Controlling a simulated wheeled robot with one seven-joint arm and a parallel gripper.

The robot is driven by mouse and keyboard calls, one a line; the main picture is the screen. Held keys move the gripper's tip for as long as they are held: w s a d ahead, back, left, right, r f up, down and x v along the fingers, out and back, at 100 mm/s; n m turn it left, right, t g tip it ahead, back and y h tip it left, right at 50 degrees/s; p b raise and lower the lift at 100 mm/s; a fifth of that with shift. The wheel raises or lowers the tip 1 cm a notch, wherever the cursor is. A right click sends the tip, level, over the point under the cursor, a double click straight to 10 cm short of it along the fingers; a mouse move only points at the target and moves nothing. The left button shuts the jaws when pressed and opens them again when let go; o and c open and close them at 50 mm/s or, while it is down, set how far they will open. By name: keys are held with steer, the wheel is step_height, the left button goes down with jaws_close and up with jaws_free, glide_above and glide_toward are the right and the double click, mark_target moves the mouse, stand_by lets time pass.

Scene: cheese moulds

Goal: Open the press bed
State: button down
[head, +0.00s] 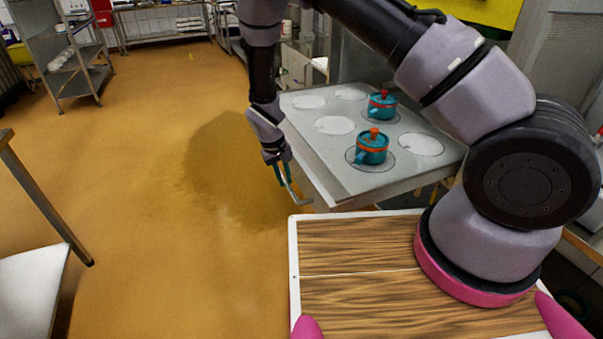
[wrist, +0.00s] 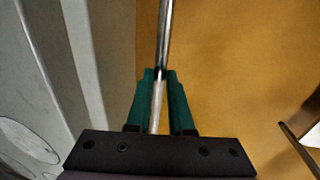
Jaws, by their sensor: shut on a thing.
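The press bed (head: 330,160) is a pale grey slab marked with several white circles, right of centre in the head view. Two teal moulds with orange-red lids stand upright on it, a nearer one (head: 372,148) and a farther one (head: 382,105). A thin metal handle (head: 297,196) is at its left edge. My gripper (head: 283,172) is shut on this handle, beside the bed. In the wrist view the green fingers of my gripper (wrist: 160,75) close on both sides of the handle bar (wrist: 166,30), with the bed's edge (wrist: 85,60) to the left.
Open orange floor (head: 170,200) lies left of the bed. A metal shelf rack (head: 70,60) stands at the back left, and a table (head: 35,280) at the near left. My arm covers part of the bed's right side in the head view.

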steer(key=shift+s+a, duration=0.25)
steer(key=shift+a, duration=0.4)
steer(key=shift+s+a, duration=0.2)
steer(key=shift+a, duration=0.4)
steer(key=c, duration=0.8)
jaws_free()
step_height(320, 180, up, 11)
steer(key=a, duration=0.2)
steer(key=shift+s+f, duration=0.2)
steer(key=shift+s, duration=0.15)
